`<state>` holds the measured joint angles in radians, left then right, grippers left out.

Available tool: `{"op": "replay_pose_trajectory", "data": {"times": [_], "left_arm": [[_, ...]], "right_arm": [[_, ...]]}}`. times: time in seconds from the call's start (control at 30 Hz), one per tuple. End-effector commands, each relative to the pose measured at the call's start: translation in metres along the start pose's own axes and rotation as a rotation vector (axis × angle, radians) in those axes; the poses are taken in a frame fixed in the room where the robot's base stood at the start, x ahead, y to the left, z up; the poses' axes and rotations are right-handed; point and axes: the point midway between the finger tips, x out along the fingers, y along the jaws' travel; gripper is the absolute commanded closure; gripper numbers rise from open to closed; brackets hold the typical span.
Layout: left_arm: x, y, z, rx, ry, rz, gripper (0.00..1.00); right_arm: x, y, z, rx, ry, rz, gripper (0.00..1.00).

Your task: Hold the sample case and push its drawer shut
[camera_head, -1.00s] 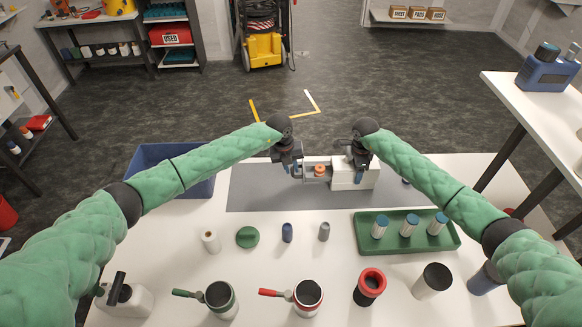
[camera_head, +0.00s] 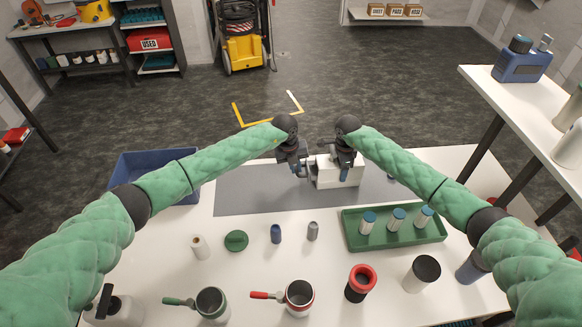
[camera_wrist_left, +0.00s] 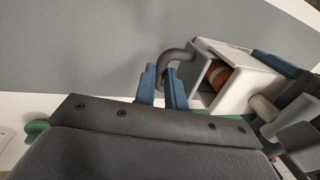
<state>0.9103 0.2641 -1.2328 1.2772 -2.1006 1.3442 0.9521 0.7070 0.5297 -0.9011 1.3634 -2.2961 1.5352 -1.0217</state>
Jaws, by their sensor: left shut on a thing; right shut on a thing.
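The white sample case (camera_head: 351,176) stands on the grey mat at the back middle of the bench. Its drawer (camera_wrist_left: 203,68) faces left, with a dark grey curved handle (camera_wrist_left: 174,56). An orange item (camera_wrist_left: 216,77) is visible inside the drawer in the left wrist view. My left gripper (camera_head: 300,172) is at the case's left side, its blue fingers (camera_wrist_left: 163,85) shut on the handle. My right gripper (camera_head: 343,172) is shut on the case body from above; its exact contact is partly hidden. Part of the drawer remains visible between my grippers.
A blue bin (camera_head: 125,173) stands left of the grey mat (camera_head: 245,190). A green tray (camera_head: 398,240) with blue-capped vials is at the right front. Mugs, jars and a green lid (camera_head: 236,240) occupy the front of the bench.

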Motion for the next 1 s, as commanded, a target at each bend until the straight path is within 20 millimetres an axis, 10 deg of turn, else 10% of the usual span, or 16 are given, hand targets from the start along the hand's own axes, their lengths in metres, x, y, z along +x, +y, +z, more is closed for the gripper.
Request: {"op": "replay_pose_trajectory", "data": {"times": [0.13,0.27,0.67,1.0], "left_arm": [[-0.001,0.0,0.0,0.0,-0.001,0.0,1.0],[-0.001,0.0,0.0,0.0,-0.001,0.0,0.66],[-0.009,0.0,0.001,0.001,-0.002,-0.001,0.66],[-0.068,0.001,0.001,0.002,-0.003,-0.001,0.66]], "right_arm": [[0.0,0.0,0.0,0.0,0.0,0.0,0.67],[0.0,0.0,0.0,0.0,0.0,0.0,0.67],[0.0,0.0,0.0,0.0,0.0,0.0,0.67],[0.0,0.0,0.0,0.0,0.0,0.0,0.67]]}}
